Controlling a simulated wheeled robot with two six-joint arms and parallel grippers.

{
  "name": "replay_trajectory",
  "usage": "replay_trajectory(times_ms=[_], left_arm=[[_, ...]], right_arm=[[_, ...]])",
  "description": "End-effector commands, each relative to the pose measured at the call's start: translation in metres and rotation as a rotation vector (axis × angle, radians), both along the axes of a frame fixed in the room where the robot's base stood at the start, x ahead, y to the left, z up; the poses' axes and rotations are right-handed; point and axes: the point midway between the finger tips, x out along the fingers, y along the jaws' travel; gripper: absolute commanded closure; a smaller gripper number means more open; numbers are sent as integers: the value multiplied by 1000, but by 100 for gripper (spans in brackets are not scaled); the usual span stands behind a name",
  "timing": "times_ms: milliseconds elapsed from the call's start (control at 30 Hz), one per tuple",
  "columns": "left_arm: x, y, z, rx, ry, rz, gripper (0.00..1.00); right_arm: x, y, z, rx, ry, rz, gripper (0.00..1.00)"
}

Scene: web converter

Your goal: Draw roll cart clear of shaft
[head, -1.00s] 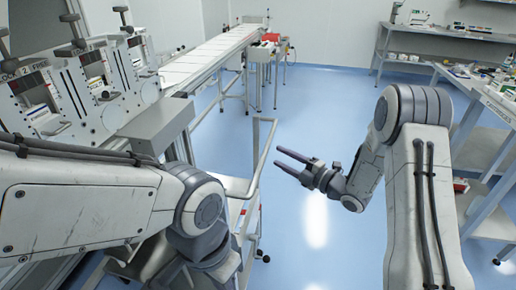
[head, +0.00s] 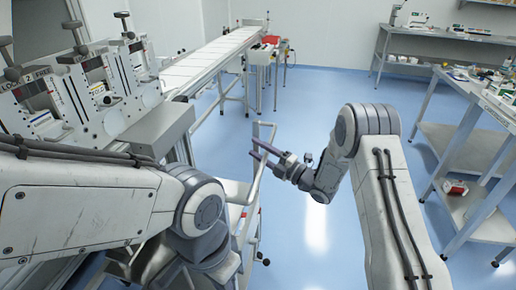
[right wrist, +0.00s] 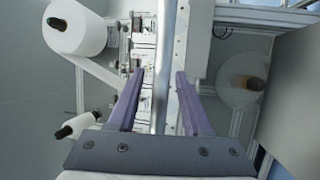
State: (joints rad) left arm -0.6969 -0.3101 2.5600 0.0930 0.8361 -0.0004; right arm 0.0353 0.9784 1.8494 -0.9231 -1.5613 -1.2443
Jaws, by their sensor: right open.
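The roll cart (head: 246,214) stands in front of the machine, partly hidden behind my left arm. Its pale tubular handle (head: 271,133) rises at its right side. My right gripper (head: 251,147) is open, pointing left with its fingertips at the handle. In the right wrist view a pale upright bar (right wrist: 165,55), which looks like the handle, runs between the open fingers (right wrist: 158,75) without visible grip. White rolls (right wrist: 75,28) and (right wrist: 78,126) show on the left of that view. My left gripper is not visible; the shaft cannot be made out clearly.
The converter machine (head: 100,95) with its grey box (head: 152,130) stands at left. A long white conveyor (head: 205,62) runs to the back. A grey shelf table (head: 440,45) and a workbench (head: 462,150) stand at right. Blue floor (head: 330,110) is open between.

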Motion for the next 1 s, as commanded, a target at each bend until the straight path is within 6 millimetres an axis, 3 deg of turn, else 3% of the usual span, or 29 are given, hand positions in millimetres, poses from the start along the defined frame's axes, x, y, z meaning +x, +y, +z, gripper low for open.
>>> replay_trajectory(times_ms=[267,333,400,433,1000], left_arm=[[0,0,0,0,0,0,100],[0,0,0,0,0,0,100],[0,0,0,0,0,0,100],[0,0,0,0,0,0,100],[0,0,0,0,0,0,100]], right_arm=[[1,2,0,1,1,0,50],[1,2,0,0,0,0,70],[1,2,0,0,0,0,96],[1,2,0,0,0,0,100],[1,2,0,0,1,0,100]])
